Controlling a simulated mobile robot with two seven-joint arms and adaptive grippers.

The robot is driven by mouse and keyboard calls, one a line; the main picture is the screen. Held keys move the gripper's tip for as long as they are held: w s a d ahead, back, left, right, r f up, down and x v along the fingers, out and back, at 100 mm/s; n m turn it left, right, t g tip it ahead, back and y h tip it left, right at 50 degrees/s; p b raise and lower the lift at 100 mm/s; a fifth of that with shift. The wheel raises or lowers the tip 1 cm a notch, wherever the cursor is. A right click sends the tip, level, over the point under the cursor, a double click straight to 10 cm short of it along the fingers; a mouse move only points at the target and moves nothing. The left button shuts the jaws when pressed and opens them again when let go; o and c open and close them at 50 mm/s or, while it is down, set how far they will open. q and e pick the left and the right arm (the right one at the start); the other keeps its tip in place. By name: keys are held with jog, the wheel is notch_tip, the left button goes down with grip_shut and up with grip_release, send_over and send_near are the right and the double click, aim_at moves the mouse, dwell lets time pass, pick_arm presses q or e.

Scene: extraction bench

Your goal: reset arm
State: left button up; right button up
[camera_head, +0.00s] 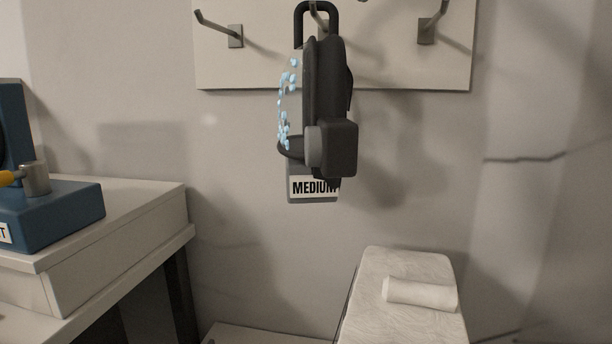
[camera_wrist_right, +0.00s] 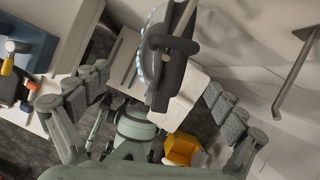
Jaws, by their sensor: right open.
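My right gripper (camera_wrist_right: 156,80) shows in the right wrist view with its two padded fingers spread wide apart. Nothing is held between the fingers. A dark device (camera_head: 322,90) with a loop handle hangs from the middle hook of the wall board in the head view. It also shows in the right wrist view (camera_wrist_right: 172,45), beyond the gap between the fingertips and apart from them. My left gripper is in neither view.
The pale wall board (camera_head: 265,60) carries free hooks left (camera_head: 235,36) and right (camera_head: 426,30). A white bench (camera_head: 130,225) at left bears a blue machine (camera_head: 60,215). A padded white couch (camera_head: 400,310) with a rolled towel (camera_head: 420,294) stands lower right. A yellow object (camera_wrist_right: 184,150) lies low in the wrist view.

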jog(key=x, duration=1.1)
jog(key=shift+w+d+r, duration=0.1)
jog(key=shift+d, duration=0.05)
